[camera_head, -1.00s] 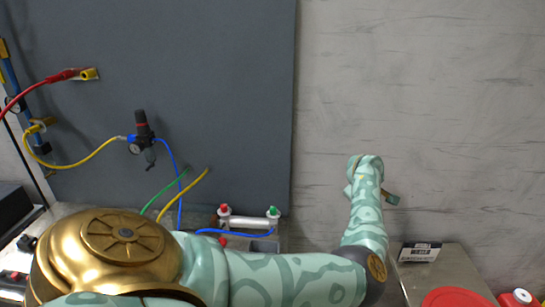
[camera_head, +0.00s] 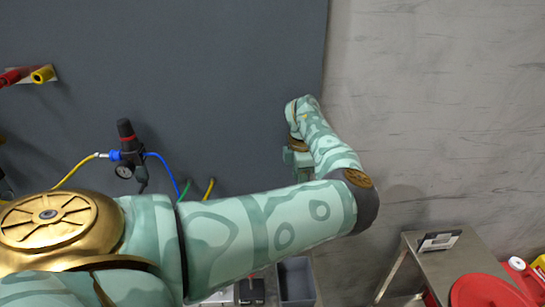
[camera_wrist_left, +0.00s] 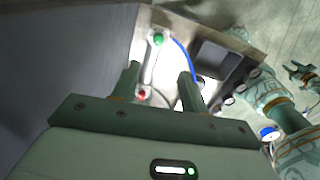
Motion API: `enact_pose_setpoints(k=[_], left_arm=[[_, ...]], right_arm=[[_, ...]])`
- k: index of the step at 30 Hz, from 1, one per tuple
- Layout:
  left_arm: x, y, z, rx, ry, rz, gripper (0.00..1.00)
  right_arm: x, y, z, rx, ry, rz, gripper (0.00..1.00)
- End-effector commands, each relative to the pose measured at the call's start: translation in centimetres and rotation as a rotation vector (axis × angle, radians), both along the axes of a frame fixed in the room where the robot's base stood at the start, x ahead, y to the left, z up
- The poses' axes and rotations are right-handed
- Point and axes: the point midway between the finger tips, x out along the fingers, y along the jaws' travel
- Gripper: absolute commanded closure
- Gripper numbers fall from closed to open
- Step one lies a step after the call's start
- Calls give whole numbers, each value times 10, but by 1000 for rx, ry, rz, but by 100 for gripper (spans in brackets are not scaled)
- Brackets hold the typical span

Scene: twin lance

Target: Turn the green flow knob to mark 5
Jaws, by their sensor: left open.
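The green knob (camera_wrist_left: 158,39) shows in the left wrist view at the far end of a pale bar-shaped fitting (camera_wrist_left: 150,68). A red knob (camera_wrist_left: 141,94) is at its near end. My left gripper (camera_wrist_left: 160,71) is open, and its two fingers flank the view of the fitting. The green knob appears beyond the fingertips, apart from them, with nothing held. In the head view my left gripper (camera_head: 297,158) is in front of the grey panel, and my arm hides the knobs. No scale marks are readable. What seems to be my right gripper (camera_wrist_left: 300,75) is small at right.
A dark regulator with a gauge (camera_head: 127,155) hangs on the grey panel (camera_head: 200,60), with yellow, blue and green hoses. A dark bin (camera_wrist_left: 212,58) lies beside the fitting. A metal side table (camera_head: 455,262) with a red round object (camera_head: 487,291) stands at lower right.

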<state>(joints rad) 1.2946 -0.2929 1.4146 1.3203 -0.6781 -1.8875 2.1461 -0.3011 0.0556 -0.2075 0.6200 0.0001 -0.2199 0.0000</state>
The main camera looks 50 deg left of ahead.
Motion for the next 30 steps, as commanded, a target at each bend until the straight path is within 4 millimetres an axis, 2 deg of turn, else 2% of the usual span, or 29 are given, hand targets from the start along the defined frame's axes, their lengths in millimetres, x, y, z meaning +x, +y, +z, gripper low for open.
enact_pose_setpoints(k=[4, 7, 14, 21, 25, 30], left_arm=[[-1, -1, -7, -1, 7, 7, 56], [-2, 0, -22, -1, 8, 7, 56], [-2, 1, -80, 0, 9, 6, 56], [-1, 1, -135, 0, 7, 5, 56], [0, 1, -153, 0, 5, 6, 56], [0, 0, -163, -1, 3, 7, 56]], right_arm=[[0, -13, -1, -16, 0, 3, 64], [0, -21, -2, -26, 0, 0, 64], [0, -31, -7, -39, 1, -1, 64], [-1, -22, -15, -28, 2, 0, 64], [-1, -14, -19, -18, 3, -1, 64], [-1, -13, -20, -17, 4, 0, 64]])
